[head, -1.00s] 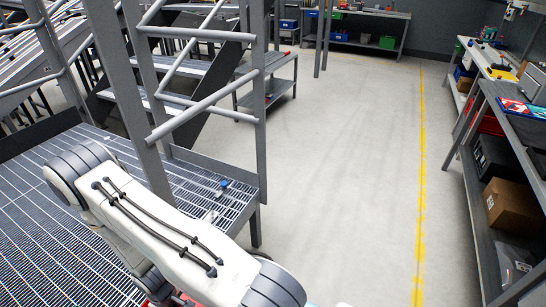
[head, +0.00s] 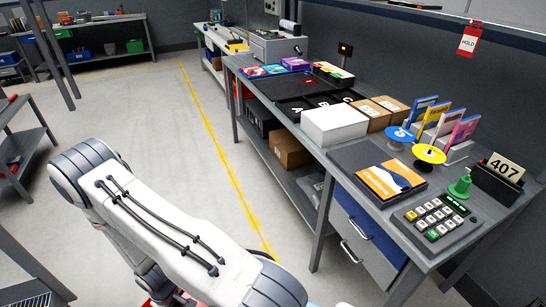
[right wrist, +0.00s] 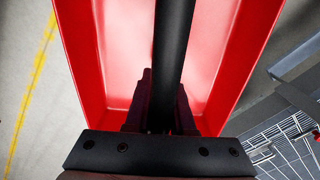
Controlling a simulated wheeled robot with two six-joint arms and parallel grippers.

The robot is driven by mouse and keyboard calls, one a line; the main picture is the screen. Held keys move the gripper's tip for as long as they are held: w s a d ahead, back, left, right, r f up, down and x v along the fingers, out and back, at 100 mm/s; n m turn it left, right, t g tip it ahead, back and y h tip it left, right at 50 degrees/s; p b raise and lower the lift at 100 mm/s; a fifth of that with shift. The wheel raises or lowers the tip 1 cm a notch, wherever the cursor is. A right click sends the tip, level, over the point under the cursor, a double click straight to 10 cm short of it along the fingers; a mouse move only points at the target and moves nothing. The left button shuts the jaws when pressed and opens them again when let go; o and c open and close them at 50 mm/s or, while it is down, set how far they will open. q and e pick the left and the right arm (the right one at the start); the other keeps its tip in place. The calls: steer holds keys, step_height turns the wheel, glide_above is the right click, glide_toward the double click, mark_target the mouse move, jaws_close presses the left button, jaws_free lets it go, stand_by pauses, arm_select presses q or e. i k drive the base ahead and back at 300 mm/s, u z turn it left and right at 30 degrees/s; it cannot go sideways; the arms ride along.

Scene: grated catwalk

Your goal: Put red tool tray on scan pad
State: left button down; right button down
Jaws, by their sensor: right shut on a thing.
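The red tool tray (right wrist: 115,60) fills much of the right wrist view, with its black handle bar (right wrist: 175,50) running along the middle. My right gripper (right wrist: 160,118) is shut on the handle. The tray's inside looks empty where it shows. A little red at the bottom edge of the head view (head: 180,298) looks like part of the tray, mostly hidden by my arm. A flat dark pad (head: 262,88) lies on the workbench; I cannot tell whether it is the scan pad. My left gripper is not in view.
Shelving (head: 20,140) stands at far left.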

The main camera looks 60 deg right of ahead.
mark_target(279, 86)
steer(key=z, duration=1.25)
steer(key=i, duration=2.9)
steer(key=z, duration=0.6)
